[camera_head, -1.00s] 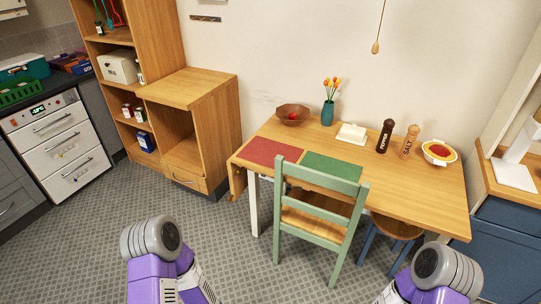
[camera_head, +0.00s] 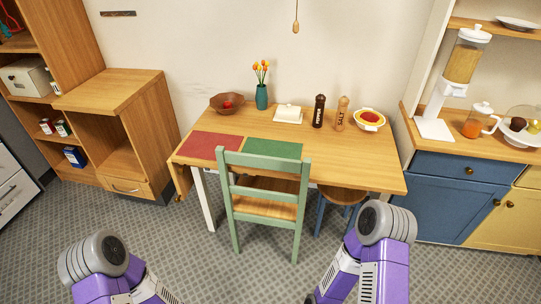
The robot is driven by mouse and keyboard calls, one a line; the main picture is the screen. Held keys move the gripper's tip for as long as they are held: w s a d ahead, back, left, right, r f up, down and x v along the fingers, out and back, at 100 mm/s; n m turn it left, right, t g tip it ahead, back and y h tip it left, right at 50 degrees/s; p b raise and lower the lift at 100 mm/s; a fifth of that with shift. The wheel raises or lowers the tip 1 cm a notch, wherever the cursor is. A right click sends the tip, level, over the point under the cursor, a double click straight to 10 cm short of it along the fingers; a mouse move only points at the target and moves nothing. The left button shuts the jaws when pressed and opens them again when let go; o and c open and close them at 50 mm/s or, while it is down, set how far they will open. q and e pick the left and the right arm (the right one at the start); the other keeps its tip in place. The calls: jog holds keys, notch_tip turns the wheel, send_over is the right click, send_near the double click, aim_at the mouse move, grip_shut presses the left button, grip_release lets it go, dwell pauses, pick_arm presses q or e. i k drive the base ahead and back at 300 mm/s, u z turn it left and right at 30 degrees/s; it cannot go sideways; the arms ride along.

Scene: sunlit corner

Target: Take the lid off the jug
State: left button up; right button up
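A small clear jug (camera_head: 480,120) with a pale lid and orange-red contents stands on the wooden counter at the right, above the blue cabinet. Its lid (camera_head: 483,107) appears to sit on top of it, and its handle is on the right side. My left arm comes up at the lower left and my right arm at the lower centre right. Both are far from the jug, over the floor in front of the table. Neither gripper's fingers can be seen.
A cereal dispenser (camera_head: 458,75) stands left of the jug, and a glass-covered dish (camera_head: 520,125) right of it. A wooden table (camera_head: 340,165), green chair (camera_head: 268,190) and blue stool (camera_head: 342,197) stand ahead. Patterned floor is clear at the lower right.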

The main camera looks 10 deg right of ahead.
aim_at(484, 107)
jog(key=z, duration=1.75)
